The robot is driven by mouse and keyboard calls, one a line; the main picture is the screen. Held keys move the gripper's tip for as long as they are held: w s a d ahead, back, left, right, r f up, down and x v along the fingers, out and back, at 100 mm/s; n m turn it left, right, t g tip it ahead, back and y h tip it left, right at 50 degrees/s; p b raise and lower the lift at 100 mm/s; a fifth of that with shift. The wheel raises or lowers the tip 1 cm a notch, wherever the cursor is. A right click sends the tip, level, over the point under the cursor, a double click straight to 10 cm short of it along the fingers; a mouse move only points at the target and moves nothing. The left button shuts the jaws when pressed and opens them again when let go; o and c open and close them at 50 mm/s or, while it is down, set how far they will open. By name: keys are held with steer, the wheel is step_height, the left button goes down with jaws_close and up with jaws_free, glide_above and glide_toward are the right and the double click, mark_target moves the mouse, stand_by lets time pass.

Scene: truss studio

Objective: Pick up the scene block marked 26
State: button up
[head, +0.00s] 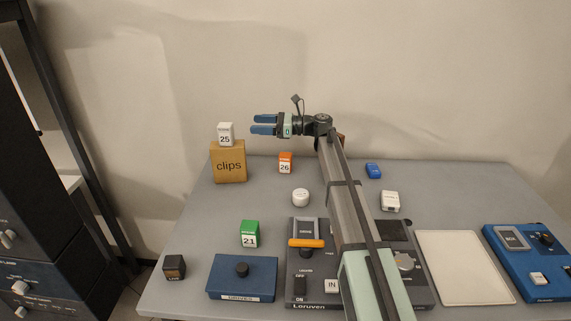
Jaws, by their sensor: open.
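The block marked 26 (285,163) is small, with an orange top and a white label. It stands on the grey table near its back edge, right of the clips box. My gripper (256,125) is open and empty, its blue fingers pointing left. In the head view it appears above and left of block 26, apart from it and higher than the table. Nothing hides the block's front.
A white block marked 25 (225,133) sits on the brown clips box (229,164). A green block marked 21 (249,234) and a white round item (301,197) stand nearer. Dark devices (304,291) fill the front middle. A pale board (464,268) lies right.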

step_height(320, 180, up, 4)
steer(key=t+h, duration=0.1)
steer(key=h, duration=0.9)
glide_above(284, 162)
steer(key=w, duration=0.2)
step_height(284, 162, down, 7)
steer(key=d+f+m+h, duration=0.1)
steer(key=d+f+h, duration=0.25)
steer(key=d, duration=0.25)
steer(key=shift+g, duration=0.3)
steer(key=x, duration=0.8)
steer(key=shift+s+a+f, duration=0.2)
steer(key=shift+s+a, duration=0.15)
steer(key=shift+s, duration=0.05)
steer(key=shift+w+a+x, duration=0.1)
steer(key=shift+a+x, duration=0.05)
steer(key=shift+x, duration=1.15)
steer(key=shift+w+a+x, duration=0.1)
steer(key=shift+x, duration=1.25)
steer(key=shift+r, duration=0.2)
steer(key=c, duration=1.1)
